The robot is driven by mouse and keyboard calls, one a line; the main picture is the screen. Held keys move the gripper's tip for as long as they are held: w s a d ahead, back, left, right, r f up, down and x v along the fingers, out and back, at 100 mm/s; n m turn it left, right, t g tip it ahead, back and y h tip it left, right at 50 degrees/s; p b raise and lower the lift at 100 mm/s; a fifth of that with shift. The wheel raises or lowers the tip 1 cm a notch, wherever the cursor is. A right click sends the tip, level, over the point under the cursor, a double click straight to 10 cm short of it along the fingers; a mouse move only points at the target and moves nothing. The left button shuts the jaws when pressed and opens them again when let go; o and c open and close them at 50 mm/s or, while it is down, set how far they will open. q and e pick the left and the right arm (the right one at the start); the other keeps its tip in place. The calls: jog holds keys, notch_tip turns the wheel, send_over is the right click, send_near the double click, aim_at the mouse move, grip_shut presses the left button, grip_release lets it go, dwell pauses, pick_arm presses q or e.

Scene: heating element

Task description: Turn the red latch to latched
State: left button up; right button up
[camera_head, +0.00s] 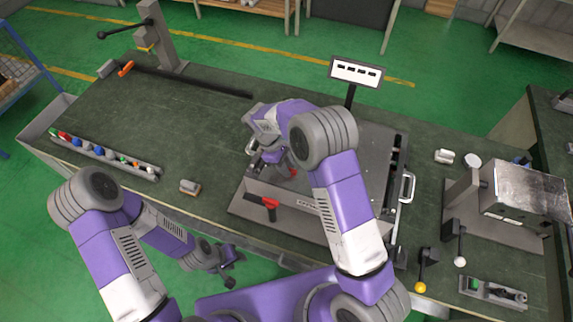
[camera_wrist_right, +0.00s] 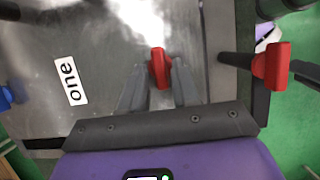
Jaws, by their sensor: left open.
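A small red latch (camera_wrist_right: 159,68) stands on the metal top of the grey heating unit (camera_head: 340,150). In the wrist view it is between the two fingers of my right gripper (camera_wrist_right: 160,85), which look slightly apart from it. In the head view the right gripper (camera_head: 268,160) is low over the unit's left part, with red (camera_head: 292,172) showing beside it. A second red part, T-shaped on a dark stem (camera_head: 264,203), is at the unit's front left; it also shows in the wrist view (camera_wrist_right: 272,66). My left gripper (camera_head: 228,276) is open and empty below the table's front edge.
A tray of coloured parts (camera_head: 105,158) lies at the left, with a small grey block (camera_head: 190,187) near the front edge. A metal box fixture (camera_head: 520,190) and knobbed levers (camera_head: 421,280) stand at the right. A small display (camera_head: 356,72) rises behind. The table's left middle is clear.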

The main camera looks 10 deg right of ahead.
grip_shut()
jog(key=shift+m, duration=0.4)
jog(key=shift+w+d+m+g+y, duration=0.15)
jog(key=shift+m+g+y, duration=0.2)
jog(key=shift+m, duration=0.75)
jog(key=m+y, duration=0.1)
jog(key=m, duration=0.1)
jog(key=m+g, duration=0.1)
jog(key=m, duration=0.1)
jog(key=shift+w+d+y+b, duration=0.1)
jog(key=shift+d+y+b, duration=0.05)
jog(key=shift+y+b, duration=0.2)
jog(key=m, duration=0.1)
jog(key=m+y, duration=0.1)
jog(key=m, duration=0.3)
jog(key=shift+d+r+y, duration=0.1)
jog(key=shift+d+y, duration=0.15)
jog(key=shift+y, duration=0.15)
jog(key=m, duration=0.2)
jog(key=m+y, duration=0.1)
jog(key=m, duration=0.1)
jog(key=m+y, duration=0.1)
jog(key=shift+d+m+t, duration=0.25)
jog(key=shift+m+t, duration=0.1)
jog(key=shift+m, duration=0.05)
jog(key=shift+o, duration=1.3)
grip_release()
